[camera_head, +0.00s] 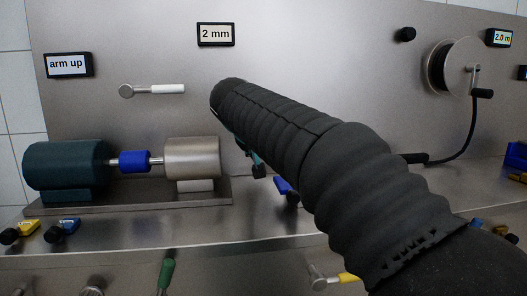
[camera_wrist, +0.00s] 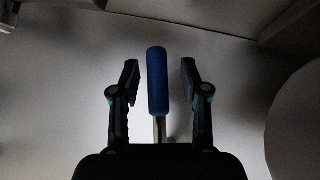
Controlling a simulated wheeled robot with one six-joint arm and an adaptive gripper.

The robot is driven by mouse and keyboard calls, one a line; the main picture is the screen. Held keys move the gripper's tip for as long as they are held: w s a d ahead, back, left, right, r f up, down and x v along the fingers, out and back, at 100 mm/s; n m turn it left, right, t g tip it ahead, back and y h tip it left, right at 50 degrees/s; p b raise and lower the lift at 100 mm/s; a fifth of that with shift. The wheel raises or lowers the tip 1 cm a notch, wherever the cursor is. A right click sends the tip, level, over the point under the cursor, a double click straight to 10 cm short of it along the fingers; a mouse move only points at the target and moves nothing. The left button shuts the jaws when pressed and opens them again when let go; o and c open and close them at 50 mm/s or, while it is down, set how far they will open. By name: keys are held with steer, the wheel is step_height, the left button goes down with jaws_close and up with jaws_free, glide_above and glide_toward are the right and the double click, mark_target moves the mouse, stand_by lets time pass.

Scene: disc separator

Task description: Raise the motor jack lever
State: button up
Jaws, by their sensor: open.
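A lever with a blue cylindrical grip (camera_wrist: 157,82) and a metal shaft stands between the two fingers of my gripper (camera_wrist: 160,66) in the wrist view. The fingers are open, one on each side, with a gap to the grip on both sides. In the head view my arm hides most of the gripper; a dark fingertip shows just left of a blue grip (camera_head: 283,186) below the arm. That blue grip is partly hidden by the arm. No label naming the motor jack lever is readable.
A dark green motor (camera_head: 68,165) with a blue coupling (camera_head: 134,161) and a steel cylinder (camera_head: 192,158) stands left of the arm. A white-handled lever (camera_head: 167,89) is on the wall panel. A cable reel (camera_head: 453,67) hangs at the right. Several small levers line the bench front.

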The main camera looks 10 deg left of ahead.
steer(key=v, duration=1.2)
steer(key=shift+s+a, duration=0.1)
steer(key=shift+s, duration=0.05)
